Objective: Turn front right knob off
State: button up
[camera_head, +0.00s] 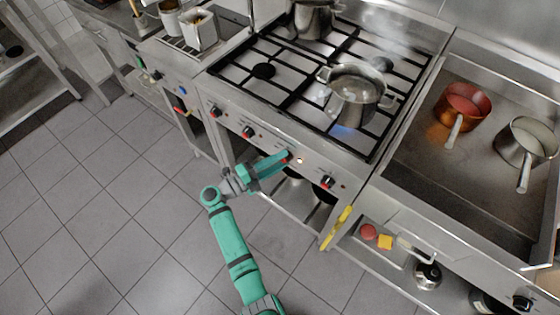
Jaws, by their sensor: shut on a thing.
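The gas stove's front panel (265,145) carries a row of red-and-black knobs. My gripper (284,158) reaches the panel from the left and is shut on the third knob from the left (288,156), which it mostly hides. A small light (300,161) glows just right of that knob. The rightmost knob (327,181) and the two left knobs (248,131) are uncovered. A blue flame (345,129) burns under a steaming steel pot (354,95) on the front right burner. The held knob's exact angle cannot be made out.
Another pot (311,18) stands on the back of the stove. A yellow handle-like object (337,228) sticks out low at the stove's right. A copper pan (463,103) and a steel pan (525,142) rest on the right counter. The tiled floor (120,220) at left is clear.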

jog(key=shift+s+m+g+y, duration=0.1)
jog(key=shift+m+g+y, duration=0.45)
jog(key=shift+m, duration=1.35)
jog(key=shift+y, duration=0.25)
jog(key=o, duration=1)
jog(key=shift+r, duration=0.1)
jog(key=shift+o, duration=0.2)
jog(key=f+v, duration=0.1)
jog(key=v, duration=0.9)
jog(key=shift+s+a+r, duration=0.2)
jog(key=shift+a+r, duration=0.15)
jog(key=shift+r, duration=0.1)
